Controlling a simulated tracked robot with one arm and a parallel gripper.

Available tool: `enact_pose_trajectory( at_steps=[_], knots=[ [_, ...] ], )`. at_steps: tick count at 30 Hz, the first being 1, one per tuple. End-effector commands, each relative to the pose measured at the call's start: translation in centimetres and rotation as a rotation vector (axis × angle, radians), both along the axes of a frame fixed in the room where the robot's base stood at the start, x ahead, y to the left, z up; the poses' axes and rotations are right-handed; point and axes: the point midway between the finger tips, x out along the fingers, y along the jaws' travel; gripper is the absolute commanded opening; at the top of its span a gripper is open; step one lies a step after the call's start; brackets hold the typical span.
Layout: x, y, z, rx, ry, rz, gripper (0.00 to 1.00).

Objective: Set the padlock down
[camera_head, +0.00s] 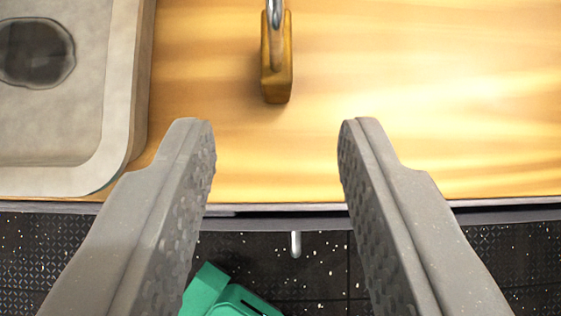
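The padlock (277,75) has a brass body and a shiny steel shackle that runs up past the top edge of the picture. It is on the wooden surface, beyond my fingertips. My gripper (277,130) is open, with its two grey fingers wide apart and nothing between them. The padlock lies ahead of the gap between the fingers, apart from both.
A grey stone-like basin (95,120) with a dark round spot stands at the left on the wooden top (440,100). The top's front edge runs under my fingers. Below are a dark speckled floor (500,260), a small metal handle (295,244) and a green object (225,297).

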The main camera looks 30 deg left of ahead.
Motion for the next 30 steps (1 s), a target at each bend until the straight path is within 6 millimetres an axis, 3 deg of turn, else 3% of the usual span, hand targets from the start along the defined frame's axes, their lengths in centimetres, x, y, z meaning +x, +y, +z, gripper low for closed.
enact_pose_trajectory(
  at_steps=[4, 11, 22, 26, 29, 30],
  knots=[
    [-0.9, -0.7, 1.5, 0.001, -0.004, 0.000, 0.36],
    [-1.8, -1.2, 2.3, -0.002, 0.001, 0.001, 0.36],
    [-1.6, -1.6, 3.1, -0.005, -0.008, -0.007, 0.36],
    [-0.1, -3.5, 7.1, -0.017, -0.059, -0.063, 0.36],
    [1.2, -6.2, 12.5, -0.030, -0.113, -0.141, 0.36],
    [1.5, -7.3, 15.1, -0.032, -0.140, -0.176, 0.36]
  ],
)
